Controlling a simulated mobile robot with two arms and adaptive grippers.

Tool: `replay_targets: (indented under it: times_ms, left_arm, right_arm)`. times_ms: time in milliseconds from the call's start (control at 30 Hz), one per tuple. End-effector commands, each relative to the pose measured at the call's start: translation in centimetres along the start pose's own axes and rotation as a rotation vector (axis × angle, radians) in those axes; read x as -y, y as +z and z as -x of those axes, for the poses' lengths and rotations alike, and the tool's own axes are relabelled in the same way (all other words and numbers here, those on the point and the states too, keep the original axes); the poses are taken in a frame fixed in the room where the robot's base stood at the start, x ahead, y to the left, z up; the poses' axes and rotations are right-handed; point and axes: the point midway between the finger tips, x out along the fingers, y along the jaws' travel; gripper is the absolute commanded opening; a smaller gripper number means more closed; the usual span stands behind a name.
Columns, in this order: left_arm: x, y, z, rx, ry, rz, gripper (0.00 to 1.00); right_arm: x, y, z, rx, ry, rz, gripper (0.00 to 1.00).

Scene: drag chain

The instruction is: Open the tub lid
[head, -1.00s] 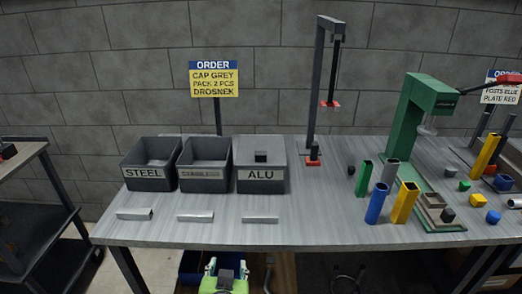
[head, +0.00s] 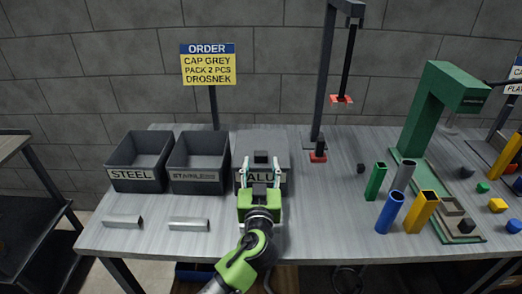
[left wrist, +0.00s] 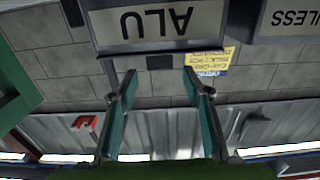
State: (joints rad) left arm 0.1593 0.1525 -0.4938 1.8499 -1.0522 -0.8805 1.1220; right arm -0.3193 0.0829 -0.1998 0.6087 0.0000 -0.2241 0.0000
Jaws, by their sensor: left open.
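The grey tub labelled ALU (head: 281,180) stands on the bench, the right one of three tubs. Its flat grey lid (head: 240,161) is on, with a small dark block-shaped knob (head: 261,156) on top. The ALU label appears upside down in the left wrist view (left wrist: 155,24), with the dark knob (left wrist: 160,62) beyond the lid edge. My left gripper (head: 261,168) is open and empty, in front of the tub with its fingers spread either side of the knob's line. It hides part of the tub front. In the left wrist view, the fingertips (left wrist: 157,79) are apart with nothing between them. My right gripper is not in view.
Open STEEL (head: 131,175) and STAINLESS (head: 194,176) tubs stand to the left. Two metal pieces lie at the front edge. A dark post (head: 323,80) stands behind right. Coloured tubes (head: 390,211) and a green press (head: 428,110) are further right.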

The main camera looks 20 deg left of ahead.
Motion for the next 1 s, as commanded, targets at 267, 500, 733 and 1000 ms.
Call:
replay_targets:
  times_ms: [267, 500, 733, 1000]
  left_arm:
    - [0.0, 0.0, -4.7, -0.001, 0.000, -0.002, 0.44]
    - [0.1, 0.1, -5.9, 0.001, 0.000, 0.000, 0.44]
    - [0.0, 0.1, -5.9, 0.001, 0.000, 0.000, 0.42]
    - [0.0, 0.1, -5.8, 0.001, 0.000, 0.000, 0.00]
  right_arm:
    - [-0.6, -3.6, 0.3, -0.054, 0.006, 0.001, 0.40]
    - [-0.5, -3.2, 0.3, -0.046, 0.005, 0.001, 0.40]
    - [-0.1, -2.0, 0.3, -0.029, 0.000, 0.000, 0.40]
    - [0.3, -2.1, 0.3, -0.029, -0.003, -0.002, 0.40]
